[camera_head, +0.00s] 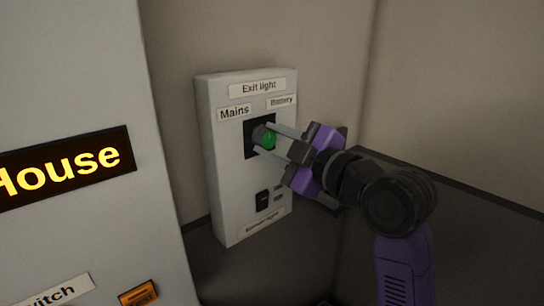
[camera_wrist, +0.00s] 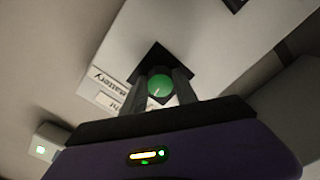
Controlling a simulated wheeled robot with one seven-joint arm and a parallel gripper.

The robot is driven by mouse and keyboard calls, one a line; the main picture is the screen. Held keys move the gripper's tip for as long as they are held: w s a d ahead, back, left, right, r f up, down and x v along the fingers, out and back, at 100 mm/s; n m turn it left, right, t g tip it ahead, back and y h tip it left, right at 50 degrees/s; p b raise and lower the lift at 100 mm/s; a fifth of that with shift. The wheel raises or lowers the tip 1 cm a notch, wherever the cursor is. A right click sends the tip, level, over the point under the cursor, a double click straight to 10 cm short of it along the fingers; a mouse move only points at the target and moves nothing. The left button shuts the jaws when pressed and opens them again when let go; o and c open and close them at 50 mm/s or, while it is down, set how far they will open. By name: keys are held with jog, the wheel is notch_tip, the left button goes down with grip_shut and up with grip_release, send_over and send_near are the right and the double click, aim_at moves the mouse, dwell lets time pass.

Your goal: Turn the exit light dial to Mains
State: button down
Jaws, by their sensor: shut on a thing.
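The exit light panel (camera_head: 228,190) is a pale box on the wall, labelled "Exit light", with "Mains" (camera_head: 234,112) at upper left and "Battery" (camera_head: 282,101) at upper right. Its dial (camera_head: 270,140) is a green round knob on a black square plate. My gripper (camera_head: 263,140) is shut on the dial, one finger above and one below it in the head view. In the wrist view the green dial (camera_wrist: 160,86) sits between the two fingers. A pale mark shows on its face, but I cannot tell which label it points to.
A small black switch (camera_head: 263,201) sits lower on the panel. A large pale cabinet with a lit "House" sign (camera_head: 66,166) stands at the left, with an orange button (camera_head: 138,294) below. A wall corner lies to the right.

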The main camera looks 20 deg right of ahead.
jog(key=n+b, duration=0.4)
jog(key=shift+f, duration=0.2)
jog(key=shift+r+n+b, duration=0.1)
jog(key=shift+n+b, duration=1)
jog(key=shift+n, duration=0.5)
jog(key=c, duration=0.9)
grip_release()
jog(key=shift+r, duration=0.1)
jog(key=shift+c, duration=0.2)
jog(key=v, duration=0.8)
jog(key=shift+b, duration=0.35)
